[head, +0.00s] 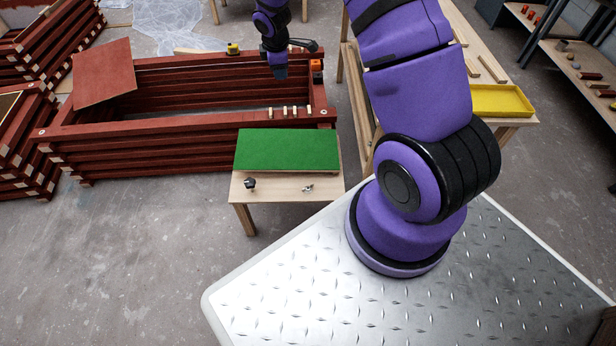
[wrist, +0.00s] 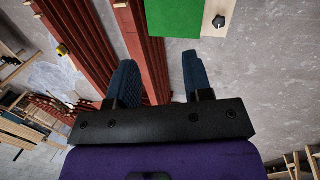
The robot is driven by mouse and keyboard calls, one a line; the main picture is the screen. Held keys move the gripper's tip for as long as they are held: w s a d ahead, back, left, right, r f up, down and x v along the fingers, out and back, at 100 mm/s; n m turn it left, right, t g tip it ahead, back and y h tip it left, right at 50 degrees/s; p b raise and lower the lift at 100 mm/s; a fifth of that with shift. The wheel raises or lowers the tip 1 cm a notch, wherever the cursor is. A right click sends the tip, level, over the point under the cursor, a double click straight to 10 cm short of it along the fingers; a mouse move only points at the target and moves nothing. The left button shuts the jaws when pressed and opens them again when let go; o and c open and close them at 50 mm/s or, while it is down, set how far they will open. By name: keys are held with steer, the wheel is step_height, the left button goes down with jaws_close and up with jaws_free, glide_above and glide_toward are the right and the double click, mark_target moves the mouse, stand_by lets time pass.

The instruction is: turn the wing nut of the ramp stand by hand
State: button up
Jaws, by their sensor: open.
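The ramp stand (head: 285,190) is a small pale wooden table with a green board (head: 287,150) on top. A small metallic wing nut (head: 308,188) sits on its near strip, right of a black knob (head: 250,184). In the wrist view the green board (wrist: 174,17) and the knob (wrist: 219,21) show at the top; I do not see the wing nut there. My gripper (head: 280,72) is above the far side of the red batten frame, well beyond the stand. In the wrist view my gripper (wrist: 158,68) has its two fingers apart with nothing between them.
The long red batten frame (head: 190,150) lies behind the stand, with several small wooden pegs on its near rail. A loose red panel (head: 104,72) leans on its left end. A yellow tray (head: 500,100) rests on a bench at right. The floor left of the stand is clear.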

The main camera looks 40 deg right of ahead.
step_height(320, 180, down, 12)
steer(key=d+n, duration=0.1)
steer(key=n, duration=0.1)
steer(key=n+g+y, duration=0.2)
steer(key=n, duration=0.4)
glide_above(308, 188)
step_height(308, 188, down, 29)
step_height(308, 188, down, 11)
steer(key=shift+s+r, duration=0.1)
steer(key=shift+r, duration=0.05)
jaws_close()
